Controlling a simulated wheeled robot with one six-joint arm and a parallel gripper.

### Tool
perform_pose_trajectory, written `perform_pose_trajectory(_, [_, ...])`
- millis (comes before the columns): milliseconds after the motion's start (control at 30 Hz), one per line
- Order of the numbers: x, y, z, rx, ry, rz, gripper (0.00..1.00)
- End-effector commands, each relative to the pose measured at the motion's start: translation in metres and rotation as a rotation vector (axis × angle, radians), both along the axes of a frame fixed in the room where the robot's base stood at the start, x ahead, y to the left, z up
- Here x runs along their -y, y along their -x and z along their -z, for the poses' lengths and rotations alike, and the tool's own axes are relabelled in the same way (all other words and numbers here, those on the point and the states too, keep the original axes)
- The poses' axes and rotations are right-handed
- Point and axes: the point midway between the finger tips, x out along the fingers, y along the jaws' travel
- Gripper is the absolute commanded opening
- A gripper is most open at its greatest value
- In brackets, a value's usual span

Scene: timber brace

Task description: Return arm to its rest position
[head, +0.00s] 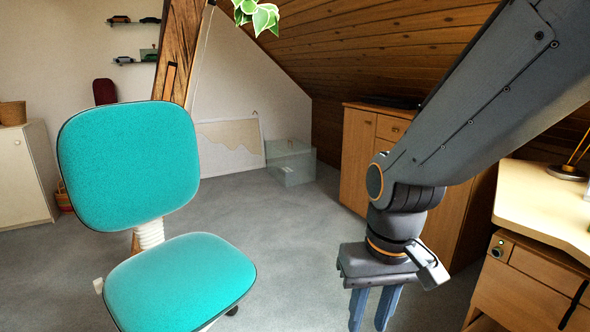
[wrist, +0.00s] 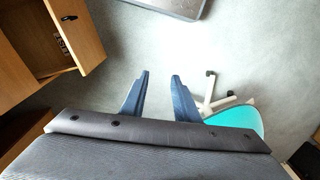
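My gripper (head: 372,312) hangs from my dark grey arm at the right of the head view, with its blue fingers pointing down. Its fingertips run to the bottom edge of that view. In the wrist view my gripper (wrist: 160,78) shows two blue fingers, apart from each other, with only bare grey floor between them. It is open and empty.
A teal office chair (head: 130,165) stands left of my gripper; its seat (wrist: 238,118) shows at right in the wrist view. A wooden desk (head: 540,205) is at right, a wooden cabinet (head: 357,150) behind my arm. Grey floor (head: 285,225) between is clear.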

Motion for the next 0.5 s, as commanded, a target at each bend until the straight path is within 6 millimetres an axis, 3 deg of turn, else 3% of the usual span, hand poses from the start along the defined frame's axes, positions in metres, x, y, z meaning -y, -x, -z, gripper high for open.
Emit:
perform_pose_trajectory(333, [-0.024, 0.045, -0.035, -0.038, 0.002, -0.129, 0.28])
perform_pose_trajectory(500, [-0.014, 0.042, -0.046, -0.043, 0.009, -0.093, 0.28])
